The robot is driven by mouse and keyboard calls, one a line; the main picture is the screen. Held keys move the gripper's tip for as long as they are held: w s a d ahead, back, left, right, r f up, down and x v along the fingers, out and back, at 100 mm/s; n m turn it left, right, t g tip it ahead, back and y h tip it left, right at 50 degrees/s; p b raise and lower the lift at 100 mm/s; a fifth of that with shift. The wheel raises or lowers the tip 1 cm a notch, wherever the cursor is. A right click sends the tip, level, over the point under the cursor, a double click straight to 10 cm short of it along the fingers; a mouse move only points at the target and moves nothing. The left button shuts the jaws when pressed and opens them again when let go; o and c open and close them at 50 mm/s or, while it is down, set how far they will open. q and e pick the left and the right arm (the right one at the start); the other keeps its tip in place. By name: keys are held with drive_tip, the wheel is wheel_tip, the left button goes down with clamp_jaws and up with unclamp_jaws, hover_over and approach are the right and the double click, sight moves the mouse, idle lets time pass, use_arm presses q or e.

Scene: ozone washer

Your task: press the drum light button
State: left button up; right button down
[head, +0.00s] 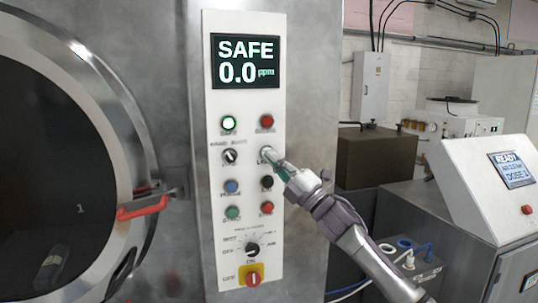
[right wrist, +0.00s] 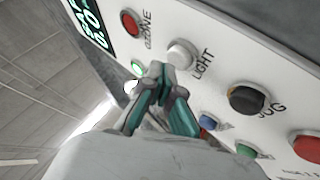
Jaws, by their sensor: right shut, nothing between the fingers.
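The drum light button is a white round button (right wrist: 182,53) marked LIGHT in the right wrist view. In the head view it sits in the right column of the white control panel (head: 216,180), mostly behind my fingertips. My right gripper (head: 272,163) is shut and empty, coming up from the lower right with its tips at the button. In the right wrist view the closed fingertips (right wrist: 161,70) are right beside the button's edge; I cannot tell whether they touch it. My left gripper is not in view.
A red button (right wrist: 130,23) marked OZONE and a black button (right wrist: 247,99) flank the light button. The panel display (head: 245,61) reads SAFE 0.0 ppm. Below are a rotary knob (head: 252,249) and a red switch on yellow (head: 252,276). A round door (head: 60,150) with a red handle (head: 142,207) is at left.

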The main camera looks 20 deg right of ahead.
drive_tip(key=shift+w, duration=0.5)
idle(0.4)
drive_tip(key=shift+s, duration=1)
drive_tip(key=shift+s, duration=0.1)
drive_tip(key=s, duration=0.5)
drive_tip(key=shift+s+d, duration=0.15)
drive_tip(key=shift+s, duration=0.25)
